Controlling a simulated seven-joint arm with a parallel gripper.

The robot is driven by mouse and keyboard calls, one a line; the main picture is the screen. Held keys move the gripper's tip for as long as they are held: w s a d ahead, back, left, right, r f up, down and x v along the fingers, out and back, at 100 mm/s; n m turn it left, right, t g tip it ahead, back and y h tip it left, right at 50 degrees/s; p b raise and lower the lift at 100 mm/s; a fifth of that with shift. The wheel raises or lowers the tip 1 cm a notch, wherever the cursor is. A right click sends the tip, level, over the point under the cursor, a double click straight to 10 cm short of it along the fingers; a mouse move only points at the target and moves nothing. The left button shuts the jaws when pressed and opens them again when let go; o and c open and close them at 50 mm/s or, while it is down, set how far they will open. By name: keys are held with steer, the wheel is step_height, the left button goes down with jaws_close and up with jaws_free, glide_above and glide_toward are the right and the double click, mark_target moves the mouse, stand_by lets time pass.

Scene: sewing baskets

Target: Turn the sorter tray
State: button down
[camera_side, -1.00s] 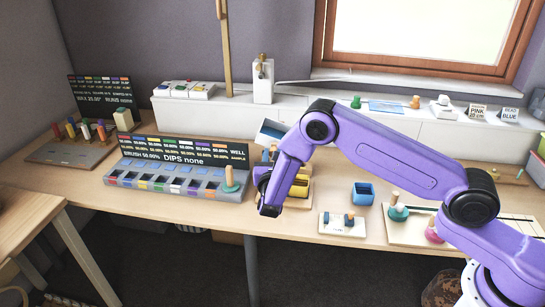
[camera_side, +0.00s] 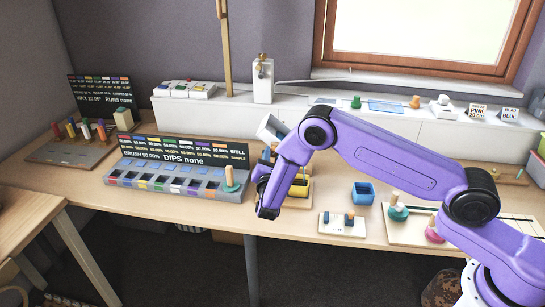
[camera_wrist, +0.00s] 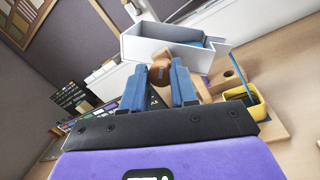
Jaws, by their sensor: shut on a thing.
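The sorter tray (camera_wrist: 165,50) is a pale grey box with blue inside, tilted on a wooden stand (camera_wrist: 220,85). In the side view the tray (camera_side: 271,127) shows just left of my arm, its blue inside partly visible. A brown round knob (camera_wrist: 161,72) is at the tray's near side. My gripper (camera_wrist: 158,85) is shut on this knob, with one blue finger on either side. In the side view my gripper's fingertips are hard to make out against the stand.
A yellow bin (camera_wrist: 254,103) sits by the stand, right of my gripper. A paint box with a dark sign (camera_side: 185,150) stands to the left. A blue cup (camera_side: 363,194) and a small white board (camera_side: 342,225) lie to the right.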

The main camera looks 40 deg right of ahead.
steer(key=shift+s+d+f, duration=0.1)
steer(key=shift+f, duration=0.05)
steer(key=c, duration=0.9)
jaws_free()
steer(key=v, duration=1.7)
steer(key=shift+s, duration=0.2)
